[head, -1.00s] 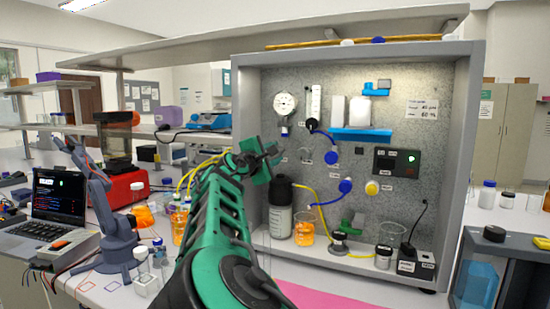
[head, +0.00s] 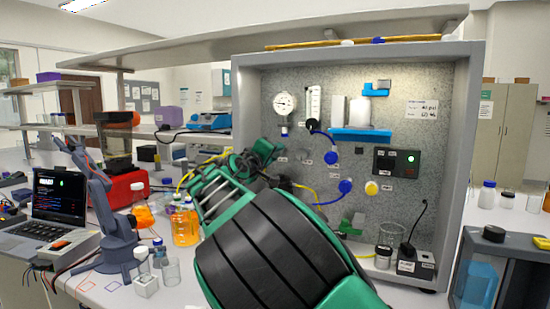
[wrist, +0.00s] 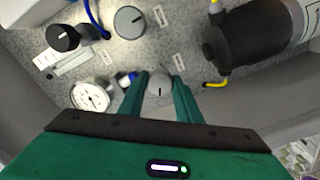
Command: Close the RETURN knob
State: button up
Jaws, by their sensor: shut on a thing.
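The knob's face carries a short dark mark, upright in that view. A small label (wrist: 179,62) sits beside the knob, but I cannot read it, so I cannot tell if this is the RETURN knob. In the head view, my gripper (head: 268,152) is at the left part of the speckled panel (head: 345,165), below the round gauge (head: 285,103). The knob is hidden there by my gripper.
A second grey knob (wrist: 129,21) and a black knob (wrist: 64,38) are near in the wrist view. A dark bottle (wrist: 245,40) and a yellow tube end (wrist: 216,84) lie to the right. The cabinet's side wall (head: 462,170) bounds the panel.

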jog(key=m, duration=0.6)
jog(key=shift+f, duration=0.3)
jog(key=m, duration=0.7)
jog(key=shift+a, duration=0.1)
jog(key=o, duration=1.1)
jog(key=shift+w+r, duration=0.1)
jog(key=shift+r, duration=0.1)
jog(key=shift+s+a, duration=0.1)
jog(key=shift+s, duration=0.25)
jog(key=v, duration=1)
